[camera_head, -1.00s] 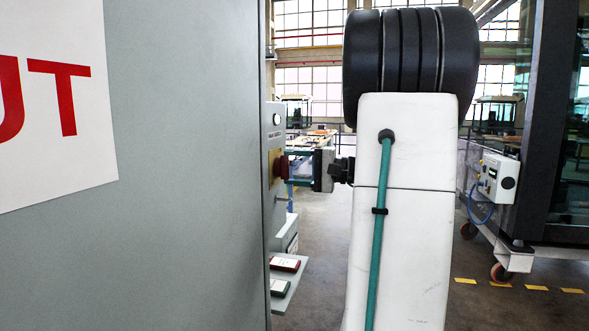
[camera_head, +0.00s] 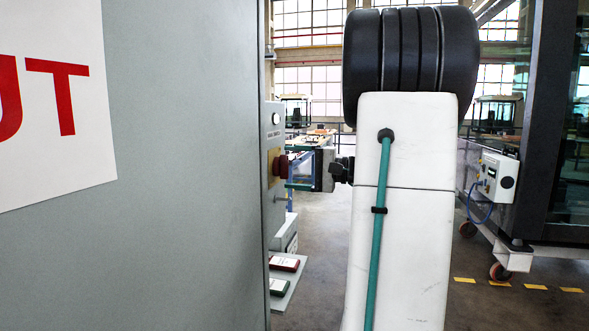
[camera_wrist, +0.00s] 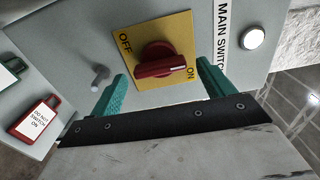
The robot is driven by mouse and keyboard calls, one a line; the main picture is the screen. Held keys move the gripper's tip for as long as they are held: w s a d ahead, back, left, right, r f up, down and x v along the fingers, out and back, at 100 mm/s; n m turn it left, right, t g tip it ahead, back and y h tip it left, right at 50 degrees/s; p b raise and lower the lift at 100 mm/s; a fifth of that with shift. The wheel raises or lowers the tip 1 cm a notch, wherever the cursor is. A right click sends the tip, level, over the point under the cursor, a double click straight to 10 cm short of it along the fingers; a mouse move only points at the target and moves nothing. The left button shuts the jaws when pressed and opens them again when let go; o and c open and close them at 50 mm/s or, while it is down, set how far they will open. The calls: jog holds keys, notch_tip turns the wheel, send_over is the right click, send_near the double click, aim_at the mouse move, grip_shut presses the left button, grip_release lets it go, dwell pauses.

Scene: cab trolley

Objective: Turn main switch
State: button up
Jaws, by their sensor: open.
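The main switch is a red rotary knob (camera_wrist: 160,60) on a yellow plate (camera_wrist: 150,29) marked OFF at upper left and ON at lower right in the wrist view. Its grip lies nearly level there, with a white mark on its right end towards the ON side. My gripper (camera_wrist: 163,70) is open, one teal finger on either side of the knob, with visible gaps. In the head view the knob (camera_head: 279,167) is seen edge-on and my gripper (camera_head: 297,171) faces it from the right. Whether the fingertips reach around the knob is unclear.
A metal peg (camera_wrist: 99,77) sticks out left of the plate, near the left finger. A white round lamp (camera_wrist: 253,38) is at right. Red and green tags (camera_head: 284,264) lie on a shelf below. The large grey panel (camera_head: 190,160) fills the left of the head view.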

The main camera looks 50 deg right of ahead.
jog(key=v, duration=0.7)
jog(key=shift+s, duration=0.3)
